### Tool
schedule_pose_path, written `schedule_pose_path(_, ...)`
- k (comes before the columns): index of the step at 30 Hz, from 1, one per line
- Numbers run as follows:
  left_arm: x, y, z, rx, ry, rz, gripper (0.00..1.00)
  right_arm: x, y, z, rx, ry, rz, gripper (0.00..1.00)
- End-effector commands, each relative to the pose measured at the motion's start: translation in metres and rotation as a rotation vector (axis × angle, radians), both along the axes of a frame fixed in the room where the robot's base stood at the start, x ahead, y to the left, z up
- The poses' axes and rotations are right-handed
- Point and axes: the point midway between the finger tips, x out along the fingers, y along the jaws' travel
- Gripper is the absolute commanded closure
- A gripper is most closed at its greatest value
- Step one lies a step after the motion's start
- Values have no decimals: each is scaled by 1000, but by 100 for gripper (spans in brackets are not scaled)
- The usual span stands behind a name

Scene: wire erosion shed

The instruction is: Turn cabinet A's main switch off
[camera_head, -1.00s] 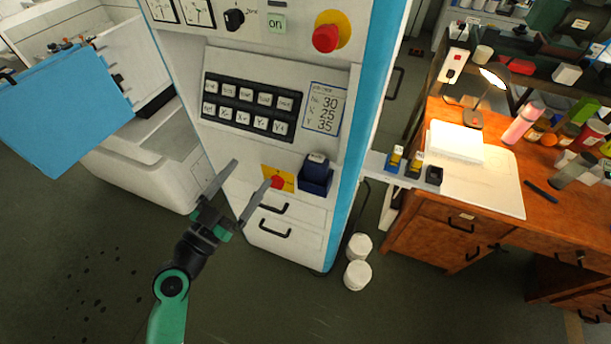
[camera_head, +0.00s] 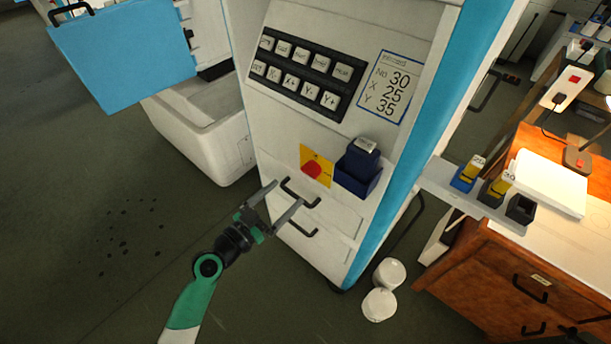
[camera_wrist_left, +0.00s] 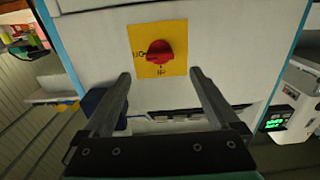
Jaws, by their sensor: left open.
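The main switch is a red knob (camera_head: 313,170) on a yellow plate (camera_head: 317,155), low on the white cabinet's front (camera_head: 285,130). In the left wrist view, the red knob (camera_wrist_left: 160,52) sits above and between my fingertips, with its narrow end seemingly toward the left mark. The small labels are hard to read. My left gripper (camera_head: 289,192) is open and empty, just below and left of the switch in the head view. In the left wrist view, its fingers (camera_wrist_left: 160,73) are spread and apart from the knob. My right gripper is not in view. No cabinet letter shows.
A dark blue holder (camera_head: 356,177) sits right of the switch. A black keypad (camera_head: 305,75) is above, and drawer handles (camera_head: 300,230) are below. A blue panel (camera_head: 125,50) stands left. A wooden desk (camera_head: 480,275) and white tubs (camera_head: 380,303) are right.

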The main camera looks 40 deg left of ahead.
Motion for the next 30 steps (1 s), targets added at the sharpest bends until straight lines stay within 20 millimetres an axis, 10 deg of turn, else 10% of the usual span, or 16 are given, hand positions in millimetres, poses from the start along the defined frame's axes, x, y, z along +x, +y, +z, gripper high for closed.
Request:
schedule_pose_path(10, 75, 4, 0, 1, -2, -2, 5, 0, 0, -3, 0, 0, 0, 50)
schedule_pose_path(22, 90, 5, 0, 1, -1, 0, 5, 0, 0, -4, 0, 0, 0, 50)
schedule_pose_path(30, 90, 5, 0, 1, 0, 0, 50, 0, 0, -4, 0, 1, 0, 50)
